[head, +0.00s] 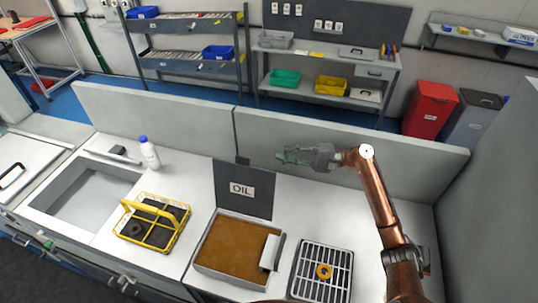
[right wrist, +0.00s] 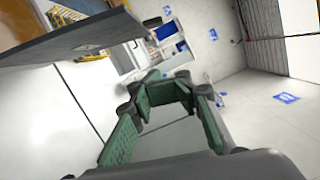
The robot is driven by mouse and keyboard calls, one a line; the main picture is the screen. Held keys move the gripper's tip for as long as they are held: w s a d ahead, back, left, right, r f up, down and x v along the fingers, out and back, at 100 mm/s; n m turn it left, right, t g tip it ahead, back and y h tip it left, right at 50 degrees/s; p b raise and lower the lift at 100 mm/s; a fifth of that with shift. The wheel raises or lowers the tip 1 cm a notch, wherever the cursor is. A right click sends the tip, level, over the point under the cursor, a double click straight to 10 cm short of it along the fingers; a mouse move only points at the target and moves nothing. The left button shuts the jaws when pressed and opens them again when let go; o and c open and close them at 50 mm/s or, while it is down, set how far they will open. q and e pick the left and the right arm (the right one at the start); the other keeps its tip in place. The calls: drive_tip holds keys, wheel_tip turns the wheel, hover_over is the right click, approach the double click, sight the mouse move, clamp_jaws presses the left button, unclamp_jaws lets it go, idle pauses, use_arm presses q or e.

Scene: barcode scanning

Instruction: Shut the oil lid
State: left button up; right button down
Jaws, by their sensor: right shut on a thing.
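The oil lid (head: 242,186) is a dark grey panel marked OIL. It stands raised at the back edge of the oil tank (head: 215,269), whose brown oil lies uncovered. In the right wrist view the dark panel at upper left (right wrist: 75,40) appears to be this lid. My right gripper (head: 284,155) is in the air, right of and above the lid, apart from it. Its green fingers (right wrist: 167,88) are drawn together; I cannot make out what lies between them. My left gripper is out of view.
A yellow basket (head: 166,205) with a dark ring stands left of the tank. A white bottle (head: 149,154) stands behind the sink (head: 62,196). A low partition (head: 400,165) runs behind the counter.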

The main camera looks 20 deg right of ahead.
drive_tip(key=a+r+p, duration=0.1)
drive_tip(key=a+p, duration=0.2)
drive_tip(key=a, duration=0.7)
drive_tip(key=shift+a+r, duration=0.15)
drive_tip(key=shift+a, duration=0.15)
drive_tip(key=shift+s+r, duration=0.1)
